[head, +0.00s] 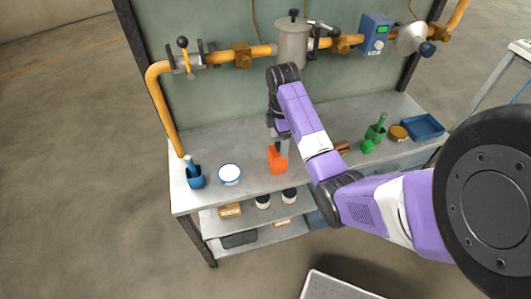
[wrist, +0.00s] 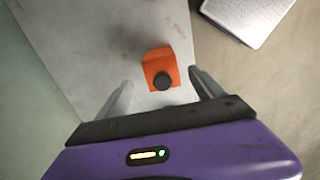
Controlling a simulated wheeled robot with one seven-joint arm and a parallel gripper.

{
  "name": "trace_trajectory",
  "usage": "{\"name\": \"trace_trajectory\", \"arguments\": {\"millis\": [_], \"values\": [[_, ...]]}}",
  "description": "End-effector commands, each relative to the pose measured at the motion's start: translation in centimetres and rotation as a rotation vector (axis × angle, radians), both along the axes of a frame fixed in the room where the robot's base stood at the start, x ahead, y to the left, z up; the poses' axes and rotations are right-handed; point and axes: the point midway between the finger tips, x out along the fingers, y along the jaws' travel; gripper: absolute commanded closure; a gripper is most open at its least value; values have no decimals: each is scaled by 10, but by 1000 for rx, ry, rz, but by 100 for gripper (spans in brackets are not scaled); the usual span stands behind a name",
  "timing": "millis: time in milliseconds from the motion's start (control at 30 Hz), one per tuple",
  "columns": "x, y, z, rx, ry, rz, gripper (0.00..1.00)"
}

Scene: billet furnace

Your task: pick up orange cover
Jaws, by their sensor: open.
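The orange cover (head: 276,163) stands on the grey bench top, near the middle of its front part. In the wrist view the orange cover (wrist: 163,65) has a round black knob on it and lies ahead of and between my fingers. My gripper (head: 281,147) is above the cover, pointing down; in the wrist view my gripper (wrist: 162,92) is open, with a finger on each side. I see no contact between fingers and cover. My wrist and arm hide part of the bench behind the cover.
On the bench stand a blue holder (head: 195,176), a white round tin (head: 229,174), a green holder (head: 374,135) and a blue tray (head: 423,127). An orange pipe (head: 160,110) and a metal pot (head: 293,42) line the back panel. A lower shelf (head: 258,223) holds jars.

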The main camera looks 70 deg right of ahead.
Motion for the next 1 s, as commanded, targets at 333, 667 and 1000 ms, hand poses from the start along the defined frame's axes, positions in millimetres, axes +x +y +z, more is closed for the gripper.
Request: {"name": "trace_trajectory", "arguments": {"millis": [333,667,1000], "values": [[-1,2,-30,2,2,-1,22],[-3,4,-72,1,1,-1,22],[-3,4,-78,0,0,-1,28]]}}
